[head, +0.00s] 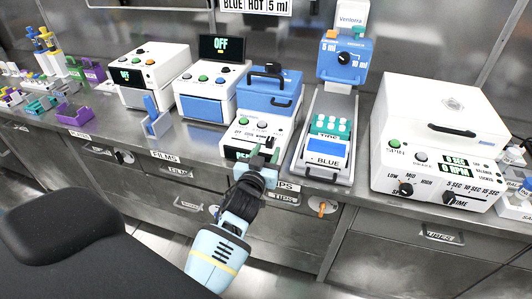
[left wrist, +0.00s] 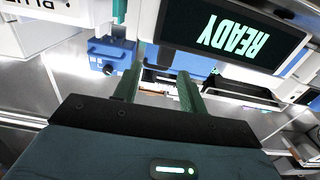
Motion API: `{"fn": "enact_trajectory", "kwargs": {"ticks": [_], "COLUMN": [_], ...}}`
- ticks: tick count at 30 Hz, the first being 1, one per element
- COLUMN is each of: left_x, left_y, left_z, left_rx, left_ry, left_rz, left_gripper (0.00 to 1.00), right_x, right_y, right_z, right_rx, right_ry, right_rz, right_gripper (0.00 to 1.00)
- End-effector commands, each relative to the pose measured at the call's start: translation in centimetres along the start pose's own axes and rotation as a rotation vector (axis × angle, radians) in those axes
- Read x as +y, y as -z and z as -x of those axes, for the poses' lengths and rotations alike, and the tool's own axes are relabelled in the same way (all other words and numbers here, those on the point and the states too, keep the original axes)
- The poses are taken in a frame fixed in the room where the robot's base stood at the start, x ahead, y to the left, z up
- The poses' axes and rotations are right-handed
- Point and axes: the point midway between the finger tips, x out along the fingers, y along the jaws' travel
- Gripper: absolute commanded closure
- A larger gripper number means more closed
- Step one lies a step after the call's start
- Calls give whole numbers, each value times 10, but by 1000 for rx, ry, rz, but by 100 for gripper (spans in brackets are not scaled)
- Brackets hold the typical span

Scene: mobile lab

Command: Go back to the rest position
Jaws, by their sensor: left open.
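My left gripper (head: 262,160) reaches in front of the bench in the head view, close to the front of the blue-and-white device (head: 268,100). Its two green fingers (left wrist: 158,90) show apart in the left wrist view, with nothing held between them. A screen (left wrist: 235,35) reading READY fills the upper right of the left wrist view. In the head view the fingers partly cover the display of the blue-topped device. My right gripper is in neither view.
A steel bench (head: 345,180) with drawers runs across the head view. A blue-and-white dispenser (head: 342,60) stands over a tray of tubes (head: 331,124). A white spinner (head: 440,125) is at the right. White devices (head: 150,72) and purple racks (head: 75,113) are at the left. Floor shows below the drawers.

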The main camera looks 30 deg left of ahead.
Motion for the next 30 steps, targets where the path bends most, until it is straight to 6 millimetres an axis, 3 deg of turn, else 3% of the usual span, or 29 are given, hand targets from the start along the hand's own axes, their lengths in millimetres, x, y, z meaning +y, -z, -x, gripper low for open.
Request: {"fn": "enact_trajectory", "kwargs": {"ticks": [13,17,20,23,30], "left_x": [0,-1,-2,-3,-2], "left_y": [-2,-16,-40,-71,-138], "left_z": [1,15,39,77,188], "left_rx": [-3,-36,-91,-171,-383], "left_ry": [-1,-11,-31,-64,-167], "left_rz": [-1,-14,-36,-61,-115], "left_gripper": [58,58,58,58,58], "right_x": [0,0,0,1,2], "right_y": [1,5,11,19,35], "right_z": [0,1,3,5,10], "right_rx": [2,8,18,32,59], "right_ry": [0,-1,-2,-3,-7], "right_rz": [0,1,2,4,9], "right_gripper": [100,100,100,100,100]}}
